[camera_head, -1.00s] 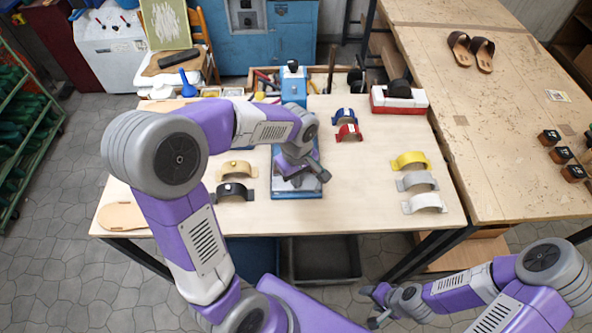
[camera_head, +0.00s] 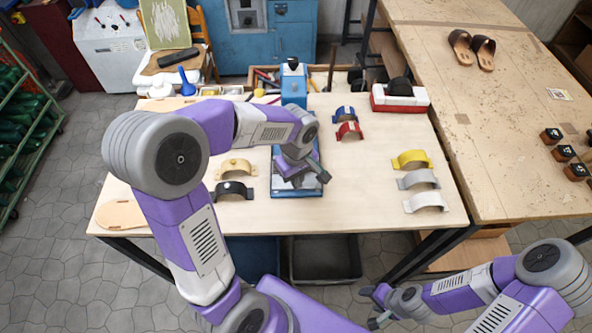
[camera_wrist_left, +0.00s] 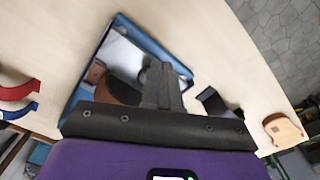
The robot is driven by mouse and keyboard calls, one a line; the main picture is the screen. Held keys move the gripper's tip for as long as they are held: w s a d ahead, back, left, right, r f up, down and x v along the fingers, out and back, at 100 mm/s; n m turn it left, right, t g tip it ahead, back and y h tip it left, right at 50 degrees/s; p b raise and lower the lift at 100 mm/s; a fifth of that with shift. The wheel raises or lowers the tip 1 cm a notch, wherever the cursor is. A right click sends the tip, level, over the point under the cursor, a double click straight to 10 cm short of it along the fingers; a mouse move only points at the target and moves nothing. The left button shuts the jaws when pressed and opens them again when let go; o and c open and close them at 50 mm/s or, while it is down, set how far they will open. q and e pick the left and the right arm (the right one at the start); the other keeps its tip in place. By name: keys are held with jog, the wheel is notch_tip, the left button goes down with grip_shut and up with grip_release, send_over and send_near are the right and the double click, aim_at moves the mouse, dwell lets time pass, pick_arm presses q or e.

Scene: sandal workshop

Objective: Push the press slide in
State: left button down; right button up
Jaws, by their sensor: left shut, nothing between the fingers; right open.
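The blue press (camera_head: 293,88) stands at the back middle of the table. Its slide, a blue-rimmed tray with a pale plate (camera_head: 297,194), lies on the near side, partly hidden by my left arm. My left gripper (camera_head: 320,174) is shut and empty, over the right part of the slide. In the left wrist view the shut fingers (camera_wrist_left: 160,85) overlap the slide (camera_wrist_left: 157,43), where a brown and a dark piece show on its plate. I cannot tell whether they touch it. My right gripper (camera_head: 370,307) is open and empty, low in front of the table.
Tan (camera_head: 238,167) and black (camera_head: 233,190) straps lie left of the slide. Blue and red straps (camera_head: 349,131) lie at the back right; yellow, grey and white straps (camera_head: 418,180) at the right. An insole (camera_head: 122,214) lies at the left edge. The table right of the slide is clear.

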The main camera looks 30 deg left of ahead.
pick_arm(q)
jog(key=shift+f, duration=0.3)
jog(key=shift+r, duration=0.1)
jog(key=shift+w+a, duration=0.3)
jog(key=shift+w, duration=0.15)
jog(key=shift+w+a+p, duration=0.35)
jog(key=shift+w+a, duration=0.2)
jog(key=shift+w, duration=0.35)
jog(key=shift+w+a+p, duration=0.4)
jog(key=shift+w+a, duration=0.2)
jog(key=shift+w, duration=0.35)
jog(key=shift+w+a+p, duration=0.35)
jog(key=shift+w+a, duration=0.2)
jog(key=shift+w, duration=0.35)
jog(key=shift+w+a+p, duration=0.4)
jog(key=shift+w+a, duration=0.1)
jog(key=shift+w, duration=0.35)
jog(key=shift+w+a+p, duration=0.35)
jog(key=shift+w+a, duration=0.2)
jog(key=shift+w, duration=0.25)
jog(key=shift+w+a+p, duration=0.4)
jog(key=shift+w+a, duration=0.1)
jog(key=shift+w, duration=0.35)
notch_tip(320, 180, up, 7)
jog(key=p, duration=0.5)
jog(key=shift+s+d, duration=0.2)
jog(key=shift+s, duration=0.05)
